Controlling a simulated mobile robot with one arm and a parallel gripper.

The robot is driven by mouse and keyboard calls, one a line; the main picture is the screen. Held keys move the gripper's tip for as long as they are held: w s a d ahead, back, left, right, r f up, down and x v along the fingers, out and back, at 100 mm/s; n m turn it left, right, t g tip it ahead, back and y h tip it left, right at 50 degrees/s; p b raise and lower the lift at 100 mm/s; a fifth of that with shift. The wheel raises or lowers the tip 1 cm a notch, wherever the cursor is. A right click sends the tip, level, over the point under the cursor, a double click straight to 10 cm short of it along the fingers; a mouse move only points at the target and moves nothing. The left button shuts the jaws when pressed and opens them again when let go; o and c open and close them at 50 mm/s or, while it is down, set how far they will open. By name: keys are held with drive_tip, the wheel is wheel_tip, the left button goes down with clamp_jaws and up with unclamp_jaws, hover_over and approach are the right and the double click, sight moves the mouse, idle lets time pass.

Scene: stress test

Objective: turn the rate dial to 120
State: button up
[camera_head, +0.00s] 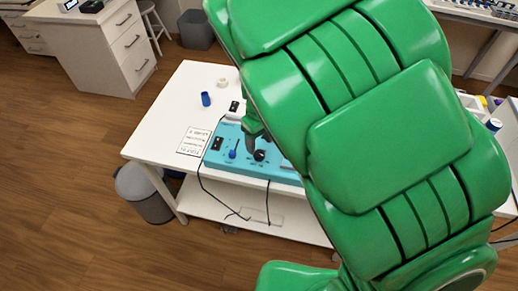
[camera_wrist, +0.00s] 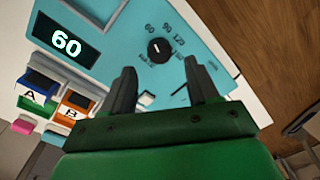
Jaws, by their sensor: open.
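The rate dial is a round black knob (camera_wrist: 159,50) on a teal panel (camera_wrist: 205,28). Numbers 60, 90 and 120 are printed around it, and a small pale mark shows on the knob; its exact heading is hard to read. A dark display (camera_wrist: 60,42) on the panel reads 60. My gripper (camera_wrist: 160,68) is open, its two dark fingers apart on either side below the knob, not closed on it. In the head view my gripper (camera_head: 255,138) hangs just behind the black knob (camera_head: 259,155); whether it touches is unclear. My green arm hides the panel's right part.
A blue-topped lever (camera_head: 233,154) stands left of the dial. Blue A (camera_wrist: 33,96) and orange B (camera_wrist: 73,108) blocks sit beside the display. The white table (camera_head: 165,115) holds a printed sheet (camera_head: 194,141), a blue cup (camera_head: 206,99) and a white roll (camera_head: 222,83). Black cables hang off the front.

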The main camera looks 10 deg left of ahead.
sight(259, 153)
drive_tip(key=shift+s+a+f, duration=0.1)
drive_tip(key=shift+f, duration=2.25)
drive_tip(key=c, duration=1)
